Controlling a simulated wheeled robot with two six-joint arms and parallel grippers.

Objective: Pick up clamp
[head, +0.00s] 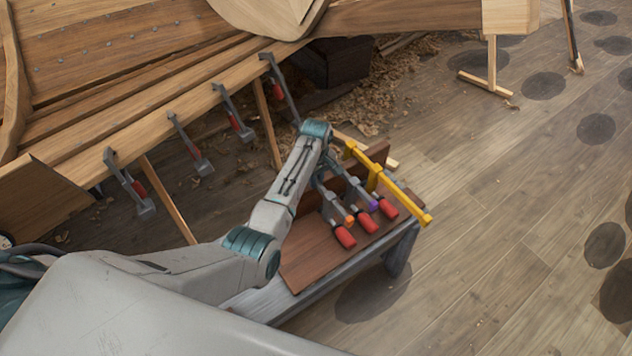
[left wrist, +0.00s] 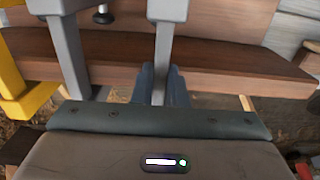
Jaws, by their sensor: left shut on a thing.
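Several clamps with grey bars and red handles rest over a wooden rack on a low bench. The clamp nearest my left arm (head: 344,236) has its red handle low at the front of the rack. My left gripper (head: 318,165) is over the upper part of its bar, mostly hidden behind my wrist. In the left wrist view the two blue-grey fingers (left wrist: 163,86) are shut on a grey clamp bar (left wrist: 172,48). A second grey bar (left wrist: 66,50) stands to its left, apart from the fingers. My right gripper is not in view.
A yellow clamp (head: 405,197) lies across the right end of the rack (head: 312,262). More clamps (head: 190,147) hang along the plank edge of the boat hull (head: 130,110). Wood shavings (head: 378,90) cover the floor behind. The floor at the right is open.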

